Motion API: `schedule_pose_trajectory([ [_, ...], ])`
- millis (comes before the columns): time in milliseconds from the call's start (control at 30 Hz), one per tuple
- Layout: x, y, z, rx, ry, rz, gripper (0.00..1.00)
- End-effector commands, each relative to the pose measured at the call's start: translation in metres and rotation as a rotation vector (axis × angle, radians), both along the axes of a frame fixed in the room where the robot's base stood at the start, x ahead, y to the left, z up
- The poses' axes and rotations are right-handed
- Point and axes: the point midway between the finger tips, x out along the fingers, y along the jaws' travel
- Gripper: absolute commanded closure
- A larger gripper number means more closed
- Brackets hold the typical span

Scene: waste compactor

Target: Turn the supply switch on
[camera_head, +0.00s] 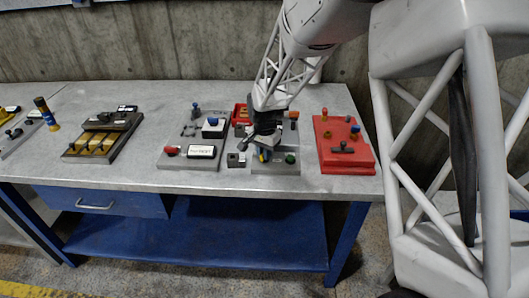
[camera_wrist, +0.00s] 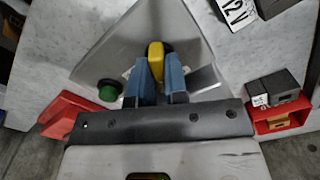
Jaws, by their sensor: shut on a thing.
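The yellow switch handle (camera_wrist: 155,58), which I take to be the supply switch, stands on a grey metal plate (camera_wrist: 110,50) in the wrist view. My gripper (camera_wrist: 157,78) has its two blue fingers on either side of the yellow handle and is shut on it. The handle's base is partly hidden behind the fingers. In the head view, my gripper (camera_head: 262,154) is low over the grey plate (camera_head: 275,168) on the table, and only a bit of yellow shows between the fingers. A green button (camera_wrist: 109,90) sits on the same plate, left of the fingers in the wrist view.
A red panel (camera_head: 345,163) with knobs stands right of the plate. A red tray (camera_head: 240,115) is behind my gripper. The table's front strip (camera_head: 230,182) is clear.

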Motion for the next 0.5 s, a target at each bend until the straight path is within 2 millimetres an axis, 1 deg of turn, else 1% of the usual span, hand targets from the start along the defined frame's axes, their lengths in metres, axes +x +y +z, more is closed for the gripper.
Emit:
schedule_pose_trajectory([
  [300,0.0002,0.0002,0.0008,0.0,-0.001,0.284,1.0],
  [500,0.0003,0.0002,0.0012,0.0,-0.002,0.413,1.0],
])
